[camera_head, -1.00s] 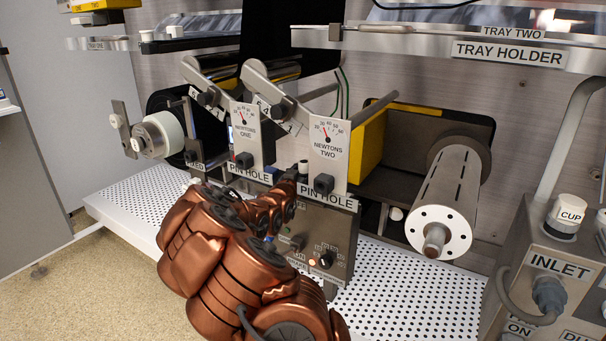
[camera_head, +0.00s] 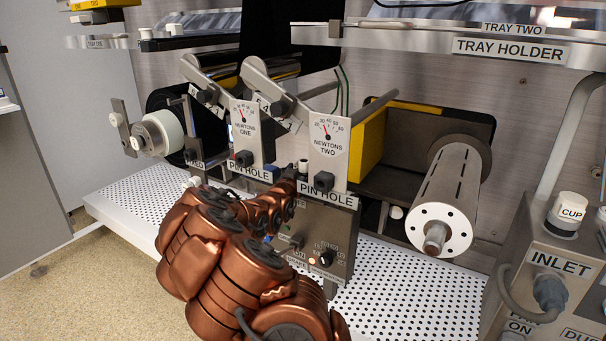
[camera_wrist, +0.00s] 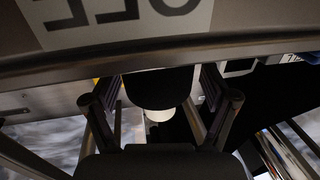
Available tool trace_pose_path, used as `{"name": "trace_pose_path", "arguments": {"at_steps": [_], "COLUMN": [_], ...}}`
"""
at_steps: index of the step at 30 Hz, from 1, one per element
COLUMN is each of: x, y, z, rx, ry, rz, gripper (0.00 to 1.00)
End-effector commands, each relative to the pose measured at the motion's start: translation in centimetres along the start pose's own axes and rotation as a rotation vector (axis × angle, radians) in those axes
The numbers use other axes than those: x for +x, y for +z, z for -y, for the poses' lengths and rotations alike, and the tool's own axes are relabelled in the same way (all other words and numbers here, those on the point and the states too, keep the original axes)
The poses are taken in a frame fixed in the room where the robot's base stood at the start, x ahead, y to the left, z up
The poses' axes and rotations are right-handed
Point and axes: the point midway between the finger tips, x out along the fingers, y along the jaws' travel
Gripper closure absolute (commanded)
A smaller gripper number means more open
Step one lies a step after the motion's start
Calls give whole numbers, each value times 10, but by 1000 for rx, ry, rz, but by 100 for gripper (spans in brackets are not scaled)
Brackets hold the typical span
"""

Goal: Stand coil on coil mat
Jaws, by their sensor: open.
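I cannot tell for sure which thing is the coil. A pale ring-shaped roll (camera_head: 163,131) sits on a spindle at the left in the head view, beside a large black disc. No mat that I can pick out as the coil mat shows. My gripper (camera_wrist: 161,101) is open in the wrist view, with its two fingers apart. A small white rounded thing (camera_wrist: 158,115) shows between the fingers, beyond a dark shape; I cannot tell what it is or whether anything touches it.
Two gauge plates, Newtons One (camera_head: 246,128) and Newtons Two (camera_head: 328,140), stand above the control box (camera_head: 325,235). A slotted metal cylinder (camera_head: 445,200) juts out at right. The inlet box (camera_head: 555,270) stands at far right. The perforated white shelf (camera_head: 400,295) has bare room.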

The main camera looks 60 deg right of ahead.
Motion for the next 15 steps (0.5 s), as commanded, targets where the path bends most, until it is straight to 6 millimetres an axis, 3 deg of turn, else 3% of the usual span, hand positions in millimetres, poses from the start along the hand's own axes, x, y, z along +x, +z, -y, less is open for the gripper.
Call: {"name": "trace_pose_path", "arguments": {"at_steps": [15], "x": [-36], "y": [-1], "z": [0], "rx": [-1], "ry": [2], "rz": [5], "gripper": [15]}}
